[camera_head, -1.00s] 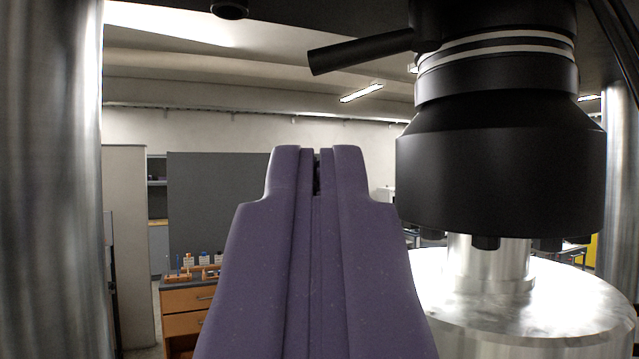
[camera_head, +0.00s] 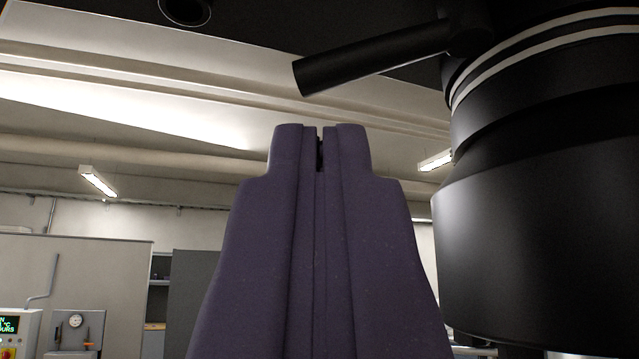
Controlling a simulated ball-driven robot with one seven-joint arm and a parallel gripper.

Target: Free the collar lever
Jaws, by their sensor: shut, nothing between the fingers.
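The collar lever (camera_head: 375,58) is a black rod. It sticks out to the left from the collar (camera_head: 540,50), which carries white rings, and its free end tilts slightly downward. The collar sits on top of a wide black head (camera_head: 540,210) at the right. My purple gripper (camera_head: 320,132) points up the middle of the view. Its fingers are shut with nothing between them. In the picture its tips are below the lever's free end, with a gap between them; the depth between them is hard to tell.
A dark overhead part with a round fitting (camera_head: 185,10) spans the top. A grey partition (camera_head: 75,270) and a panel with a gauge (camera_head: 77,328) stand in the background at left. The space left of my gripper looks free.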

